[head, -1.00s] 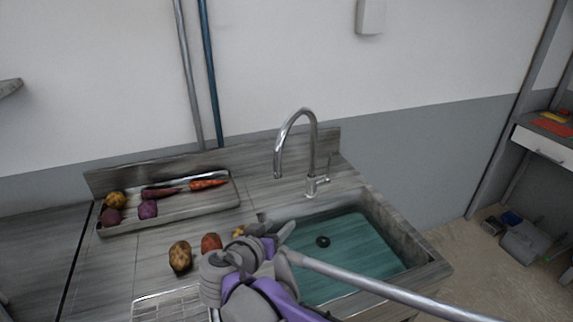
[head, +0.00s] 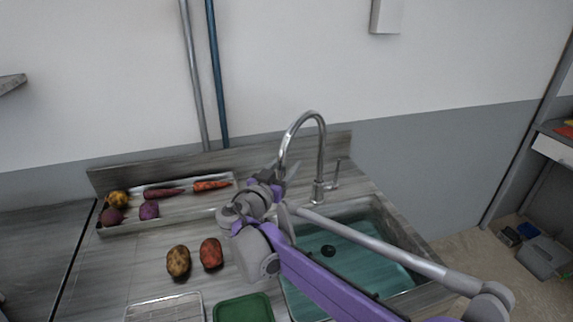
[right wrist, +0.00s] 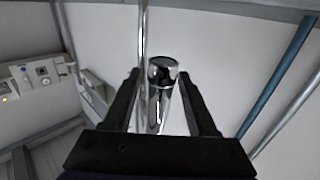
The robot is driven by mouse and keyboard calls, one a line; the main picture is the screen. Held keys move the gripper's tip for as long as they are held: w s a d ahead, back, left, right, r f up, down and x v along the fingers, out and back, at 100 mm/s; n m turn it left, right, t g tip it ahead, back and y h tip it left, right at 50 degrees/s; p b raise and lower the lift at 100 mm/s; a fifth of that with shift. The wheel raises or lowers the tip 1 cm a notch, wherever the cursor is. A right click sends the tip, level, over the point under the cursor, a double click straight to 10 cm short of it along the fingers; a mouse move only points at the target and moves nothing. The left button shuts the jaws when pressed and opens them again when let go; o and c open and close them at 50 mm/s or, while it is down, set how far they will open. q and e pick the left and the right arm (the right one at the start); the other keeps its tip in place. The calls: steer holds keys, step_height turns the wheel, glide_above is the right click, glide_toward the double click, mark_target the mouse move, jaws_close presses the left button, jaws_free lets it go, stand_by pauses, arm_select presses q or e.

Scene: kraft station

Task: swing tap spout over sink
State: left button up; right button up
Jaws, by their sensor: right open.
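The chrome tap (head: 320,150) stands upright at the back edge of the sink. Its arched spout (head: 284,143) bends to the left, and its tip hangs over the counter's side, left of the basin. My right gripper (head: 281,177) is at the spout's down-turned end, just below it. In the right wrist view the gripper (right wrist: 166,100) is open, with the spout's end (right wrist: 162,75) between its two dark fingers. I cannot tell whether a finger touches it. The sink (head: 375,215) holds teal water, partly hidden by my right arm. My left gripper is not in view.
A metal tray (head: 170,212) with vegetables lies at the back left. A green board (head: 243,308) and a wire rack (head: 165,308) are at the front. The back wall is close behind the tap.

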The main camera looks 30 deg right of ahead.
steer(key=shift+w+d, duration=0.2)
steer(key=shift+d, duration=0.1)
jaws_close()
stand_by(1.3)
